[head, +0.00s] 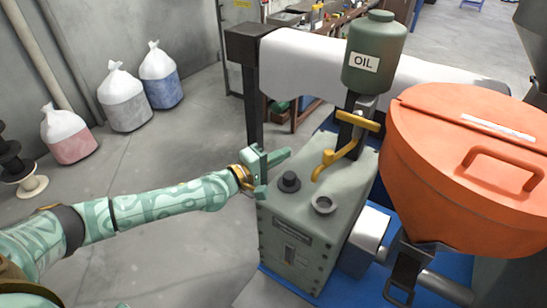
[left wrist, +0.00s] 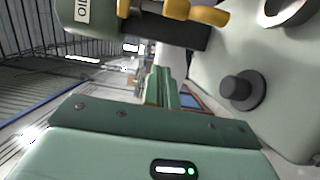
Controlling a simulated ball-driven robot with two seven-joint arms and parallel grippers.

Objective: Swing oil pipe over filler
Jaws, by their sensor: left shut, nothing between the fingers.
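The yellow oil pipe (head: 336,160) hangs from the valve under the green oil tank (head: 374,58). Its bent end points down over the gearbox top, behind and apart from the round filler opening (head: 323,205). In the left wrist view, the pipe (left wrist: 208,15) and part of the filler rim (left wrist: 286,10) show at the top edge. My left gripper (head: 278,158) is shut and empty, left of the pipe and near the black cap (head: 289,182). Its fingers also show in the left wrist view (left wrist: 160,88). It touches neither pipe nor filler, as far as I can see. My right gripper is out of view.
The green gearbox (head: 290,245) carries cap and filler. A large orange hopper (head: 470,165) stands close on the right. A white roll (head: 300,70) lies behind the tank. Filled bags (head: 122,100) and black spools (head: 12,160) stand along the left wall. Floor between is clear.

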